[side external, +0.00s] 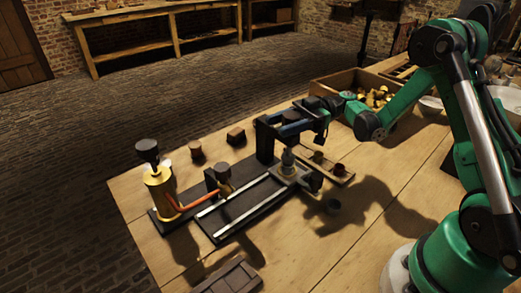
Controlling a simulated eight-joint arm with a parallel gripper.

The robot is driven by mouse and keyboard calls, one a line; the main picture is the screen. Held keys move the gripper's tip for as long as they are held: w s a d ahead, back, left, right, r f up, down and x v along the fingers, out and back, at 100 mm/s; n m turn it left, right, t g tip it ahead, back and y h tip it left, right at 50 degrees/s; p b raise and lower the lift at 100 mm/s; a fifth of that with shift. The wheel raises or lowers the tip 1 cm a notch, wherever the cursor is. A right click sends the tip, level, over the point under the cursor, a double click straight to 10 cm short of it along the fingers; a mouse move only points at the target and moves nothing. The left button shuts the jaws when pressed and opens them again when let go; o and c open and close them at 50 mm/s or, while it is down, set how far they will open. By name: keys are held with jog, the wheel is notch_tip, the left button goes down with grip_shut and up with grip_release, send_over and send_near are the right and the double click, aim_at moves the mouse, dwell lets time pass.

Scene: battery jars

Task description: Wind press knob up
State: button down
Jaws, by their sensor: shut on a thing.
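The press (264,146) is a dark upright frame at the far right end of a dark base with two pale rails. Its dark knob (290,116) is at the top, partly hidden by my gripper (297,118). My gripper comes in from the right and is shut on the knob. Below the knob, a grey plunger (288,157) stands over a pale round piece at the rail end. I cannot tell whether the plunger touches that piece.
A brass cylinder (160,190) with a dark top and an orange pipe stands at the left. Small blocks lie behind the base. A dark box (232,278) sits in front.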

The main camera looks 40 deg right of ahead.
aim_at(285, 117)
jog(key=shift+s+n+g, duration=0.1)
jog(key=shift+n+g, duration=0.5)
jog(key=shift+g, duration=0.4)
jog(key=shift+c, duration=1.7)
grip_release()
notch_tip(285, 117, up, 20)
